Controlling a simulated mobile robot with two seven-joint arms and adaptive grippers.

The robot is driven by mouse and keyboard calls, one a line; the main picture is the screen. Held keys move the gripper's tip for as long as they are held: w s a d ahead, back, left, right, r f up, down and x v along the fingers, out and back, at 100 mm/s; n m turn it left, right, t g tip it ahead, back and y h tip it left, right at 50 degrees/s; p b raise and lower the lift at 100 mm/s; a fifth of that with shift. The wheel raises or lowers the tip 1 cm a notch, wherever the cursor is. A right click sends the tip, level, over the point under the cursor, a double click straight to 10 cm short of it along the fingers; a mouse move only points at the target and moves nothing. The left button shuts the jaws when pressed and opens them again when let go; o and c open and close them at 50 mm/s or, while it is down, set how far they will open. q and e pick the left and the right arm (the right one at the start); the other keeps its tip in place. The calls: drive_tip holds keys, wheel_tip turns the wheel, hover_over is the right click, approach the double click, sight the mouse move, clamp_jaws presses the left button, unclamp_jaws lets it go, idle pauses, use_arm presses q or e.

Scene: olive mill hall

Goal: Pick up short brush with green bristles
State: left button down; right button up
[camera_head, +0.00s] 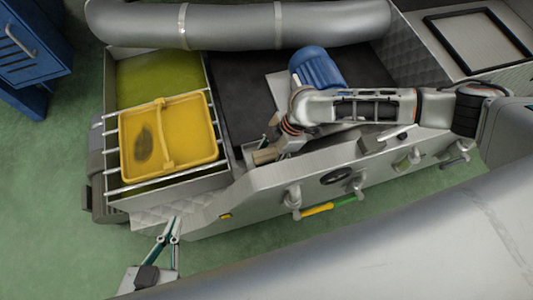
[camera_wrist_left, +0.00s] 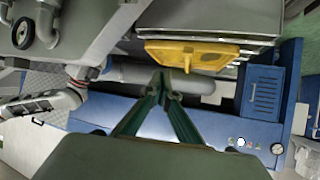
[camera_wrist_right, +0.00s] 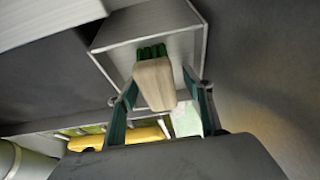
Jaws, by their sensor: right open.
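The short brush (camera_wrist_right: 155,84) has a pale wooden body and green bristles at its far end. In the right wrist view it lies between the spread fingers of my right gripper (camera_wrist_right: 160,92), in front of a grey metal box-shaped part. The fingers are open, with gaps to the brush. In the head view the wooden part of the brush (camera_head: 265,156) shows beside my right gripper, and its bristles are hard to make out. My left gripper (camera_head: 174,222) is at the front left, away from the brush. Its fingertips (camera_wrist_left: 160,80) meet with nothing between them.
A yellow tray (camera_head: 207,125) rests on rails over a tank of green liquid at left. A blue motor (camera_head: 317,67) stands behind my right arm. Valves line the machine's front, near a yellow and green bar (camera_head: 318,209). A blue cabinet (camera_head: 30,45) stands far left.

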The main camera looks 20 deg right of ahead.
sight(263, 153)
drive_tip(key=shift+w+r, duration=0.1)
drive_tip(key=shift+r, duration=0.1)
drive_tip(key=c, duration=1.3)
use_arm(q)
drive_tip(key=shift+s+a+f, duration=0.1)
use_arm(e)
drive_tip(key=shift+o, duration=0.2)
